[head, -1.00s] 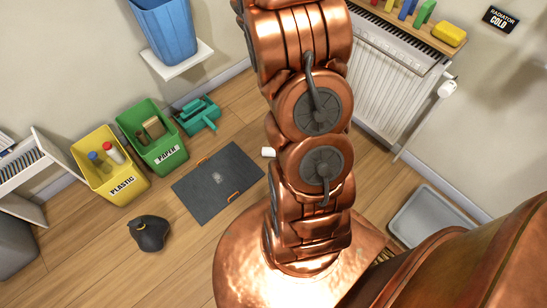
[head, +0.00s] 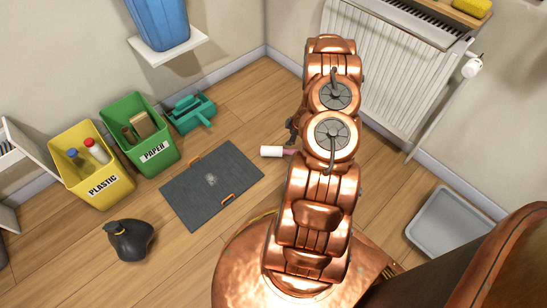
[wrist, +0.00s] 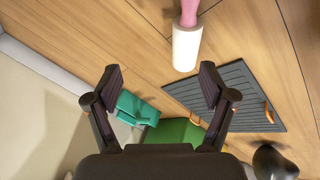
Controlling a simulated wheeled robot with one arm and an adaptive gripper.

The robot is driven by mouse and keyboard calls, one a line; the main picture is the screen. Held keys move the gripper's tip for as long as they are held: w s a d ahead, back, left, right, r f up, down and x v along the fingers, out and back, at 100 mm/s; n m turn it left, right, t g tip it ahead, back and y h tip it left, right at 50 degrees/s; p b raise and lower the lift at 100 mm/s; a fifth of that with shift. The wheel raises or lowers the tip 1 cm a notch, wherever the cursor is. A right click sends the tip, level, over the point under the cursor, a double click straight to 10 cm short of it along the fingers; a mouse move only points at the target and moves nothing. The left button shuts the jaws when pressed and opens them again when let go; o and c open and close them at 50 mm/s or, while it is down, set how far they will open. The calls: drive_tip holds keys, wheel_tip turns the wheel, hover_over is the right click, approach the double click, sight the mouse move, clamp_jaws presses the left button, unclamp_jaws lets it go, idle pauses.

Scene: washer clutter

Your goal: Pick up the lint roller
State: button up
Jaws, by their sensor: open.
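The lint roller lies on the wooden floor just right of the dark grey mat in the head view, with a white roll (head: 271,151) and a pink handle partly hidden behind my arm. In the wrist view its white roll (wrist: 186,47) and pink handle show at the top, beyond my fingertips. My gripper (wrist: 160,85) is open and empty, its two dark fingers apart, and it does not touch the roller. In the head view my gripper is mostly hidden behind my arm; a dark part of it shows near the roller.
The dark grey mat (head: 190,197) with orange handles lies beside the roller. A yellow plastic bin (head: 112,188), a green paper bin (head: 157,169) and a teal mop bucket (head: 189,114) stand left. A dark rounded jug (head: 130,240) is nearer; a grey tray (head: 452,226) is right.

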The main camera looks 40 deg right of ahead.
drive_tip(key=y+b, duration=0.1)
drive_tip(key=b, duration=0.1)
approach(280, 149)
wheel_tip(280, 149, down, 4)
drive_tip(key=shift+w+d+f+t+b, duration=0.15)
drive_tip(key=shift+w+f+t+b, duration=0.2)
drive_tip(key=shift+w+f, duration=0.7)
drive_tip(key=x, duration=0.1)
drive_tip(key=b+x, duration=0.1)
drive_tip(key=x, duration=0.1)
drive_tip(key=b+x, duration=0.1)
drive_tip(key=x, duration=0.1)
drive_tip(key=shift+s+a, duration=0.1)
drive_tip(key=shift+a, duration=0.2)
drive_tip(key=shift+r, duration=0.1)
drive_tip(key=c, duration=1.4)
drive_tip(key=shift+r, duration=0.6)
wheel_tip(280, 149, up, 3)
drive_tip(key=shift+f+p, duration=0.1)
drive_tip(key=shift+p, duration=0.95)
drive_tip(key=s+a+p, duration=0.1)
drive_tip(key=s+a, duration=0.2)
drive_tip(key=s, duration=0.1)
drive_tip(key=s+a+p, duration=0.1)
drive_tip(key=s+a, duration=0.3)
drive_tip(key=s+a+r+p, duration=0.1)
drive_tip(key=s+a, duration=0.2)
drive_tip(key=s, duration=0.1)
drive_tip(key=shift+s+a, duration=0.1)
drive_tip(key=shift+a, duration=0.1)
